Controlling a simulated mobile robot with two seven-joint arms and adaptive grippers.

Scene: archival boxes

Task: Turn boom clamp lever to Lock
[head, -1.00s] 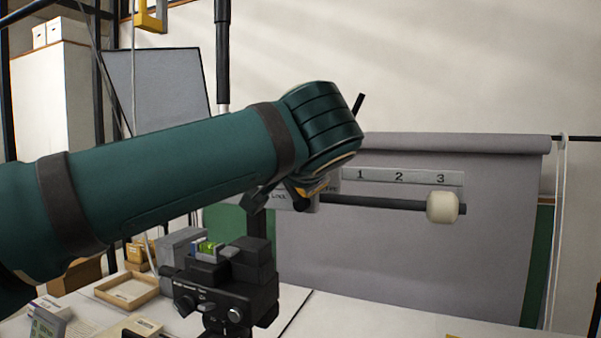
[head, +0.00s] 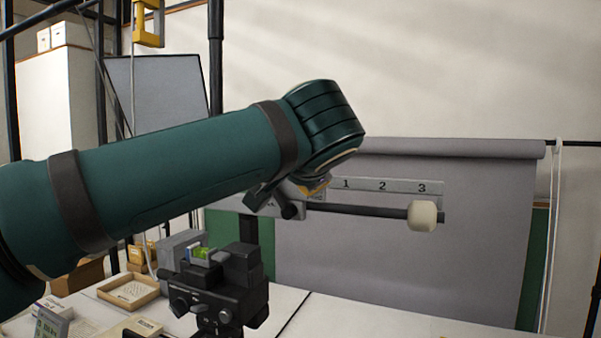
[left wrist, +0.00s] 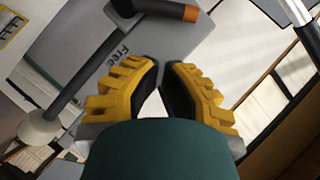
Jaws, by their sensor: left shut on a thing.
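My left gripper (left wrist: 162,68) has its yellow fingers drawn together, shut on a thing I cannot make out. A dark lever-like piece with an orange end (left wrist: 190,13) lies beyond the fingertips, near the top of the left wrist view. The grey clamp plate (left wrist: 90,65) reads "Free" beside the fingers. In the head view my teal left arm covers most of the clamp, so the lever's angle is unclear. The boom rod (head: 370,210) runs right to a cream knob (head: 424,216). My right gripper is not in view.
A scale bar marked 1, 2, 3 (head: 401,186) runs above the rod. A black camera-like device (head: 220,290) stands below my arm. A wooden tray (head: 129,291) sits left on the white table. A grey backdrop (head: 460,265) hangs behind.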

